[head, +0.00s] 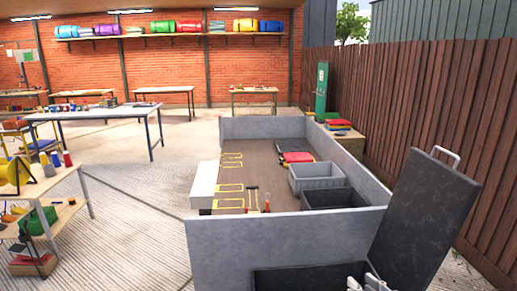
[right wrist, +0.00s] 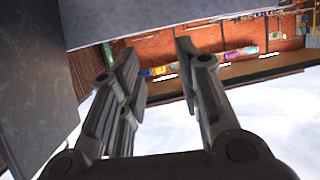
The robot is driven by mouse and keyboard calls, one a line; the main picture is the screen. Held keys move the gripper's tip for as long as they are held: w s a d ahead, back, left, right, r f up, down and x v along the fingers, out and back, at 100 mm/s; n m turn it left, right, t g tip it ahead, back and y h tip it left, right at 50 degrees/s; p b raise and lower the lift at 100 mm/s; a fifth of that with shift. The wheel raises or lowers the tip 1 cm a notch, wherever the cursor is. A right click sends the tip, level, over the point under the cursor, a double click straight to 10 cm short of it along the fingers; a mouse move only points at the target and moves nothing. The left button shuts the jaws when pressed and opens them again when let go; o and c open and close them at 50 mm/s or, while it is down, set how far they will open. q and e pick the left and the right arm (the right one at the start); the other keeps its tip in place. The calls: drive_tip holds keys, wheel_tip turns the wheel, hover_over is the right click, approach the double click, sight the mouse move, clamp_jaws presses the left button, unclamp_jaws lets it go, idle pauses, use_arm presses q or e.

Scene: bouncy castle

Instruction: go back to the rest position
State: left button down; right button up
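My right gripper (head: 368,283) shows only as pale finger parts at the bottom edge of the head view, in front of an open dark box (head: 405,228). In the right wrist view its two dark fingers (right wrist: 157,62) stand apart with nothing between them, so it is open and empty. The wrist view looks tilted, with shelves and brick wall beyond the fingers and a grey panel at the upper left. My left gripper is not in the head view.
A shelf rack (head: 62,218) stands at left. A wooden fence (head: 420,115) runs along the right. Open floor (head: 140,215) lies between rack and bed.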

drive_tip(key=s+a+f+g+h, duration=0.1)
drive_tip(key=s+f+g, duration=0.2)
drive_tip(key=s+f, duration=0.45)
drive_tip(key=s+a+f+g+h, duration=0.1)
drive_tip(key=s+f+g, duration=0.3)
drive_tip(key=s, duration=0.7)
drive_tip(key=s+a+f+g+h, duration=0.1)
drive_tip(key=s+a+f+g, duration=0.15)
drive_tip(key=s+f, duration=0.5)
drive_tip(key=s+f+g+b, duration=0.1)
drive_tip(key=s+f+g, duration=0.15)
drive_tip(key=f, duration=2.45)
drive_tip(key=s+d+f, duration=0.2)
drive_tip(key=s+f, duration=0.6)
drive_tip(key=s+d+f+b, duration=0.1)
drive_tip(key=s+f, duration=0.7)
drive_tip(key=s, duration=0.1)
drive_tip(key=shift+d+g, duration=0.4)
